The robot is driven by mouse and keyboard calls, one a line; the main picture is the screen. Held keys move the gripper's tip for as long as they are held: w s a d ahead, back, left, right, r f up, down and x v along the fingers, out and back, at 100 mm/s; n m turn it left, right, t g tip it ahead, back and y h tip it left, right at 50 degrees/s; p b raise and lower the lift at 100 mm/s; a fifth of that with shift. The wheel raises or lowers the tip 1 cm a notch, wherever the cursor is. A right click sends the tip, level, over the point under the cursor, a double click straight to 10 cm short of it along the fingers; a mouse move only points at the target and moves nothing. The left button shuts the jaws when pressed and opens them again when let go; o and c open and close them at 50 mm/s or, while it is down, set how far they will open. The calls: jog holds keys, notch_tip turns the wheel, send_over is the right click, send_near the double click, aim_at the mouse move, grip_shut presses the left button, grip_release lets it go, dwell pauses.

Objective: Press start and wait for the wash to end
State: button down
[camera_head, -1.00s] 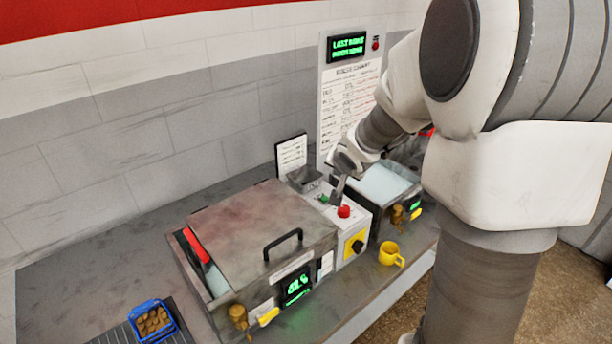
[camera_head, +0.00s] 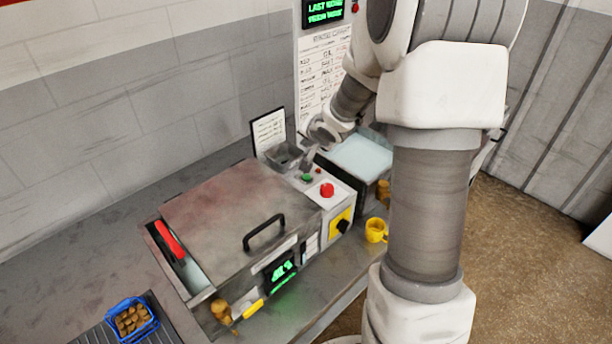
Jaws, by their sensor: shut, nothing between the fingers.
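The control box (camera_head: 332,206) stands at the right end of the steel washer. Its top carries a green button (camera_head: 307,178) and a larger red button (camera_head: 327,190). A yellow and black rotary switch (camera_head: 343,221) is on its front. The washer's lid (camera_head: 232,212) is down, with a black handle (camera_head: 264,231). A green-lit display (camera_head: 281,271) on its front is too blurred to read surely. My gripper (camera_head: 307,163) is shut and empty, just behind and above the green button. It appears apart from the button, though the exact gap is unclear.
A second bath (camera_head: 362,155) with pale contents stands to the right, partly behind my arm. A yellow mug (camera_head: 376,230) sits near the bench's front edge. A blue basket (camera_head: 133,317) of brown pieces is at lower left. A small grey container (camera_head: 283,157) stands behind the control box.

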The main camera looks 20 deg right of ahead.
jog(key=shift+f, duration=0.15)
jog(key=b, duration=0.8)
send_over(307, 179)
notch_tip(307, 179, down, 8)
jog(key=shift+s+r, duration=0.1)
jog(key=shift+r, duration=0.1)
jog(key=shift+f+b, duration=0.45)
jog(key=shift+f, duration=0.1)
dwell(1.0)
jog(key=shift+f+b, duration=0.3)
jog(key=shift+f, duration=0.05)
jog(key=shift+f, duration=0.4)
dwell(0.5)
jog(key=shift+r, duration=0.15)
jog(key=shift+r+p, duration=0.7)
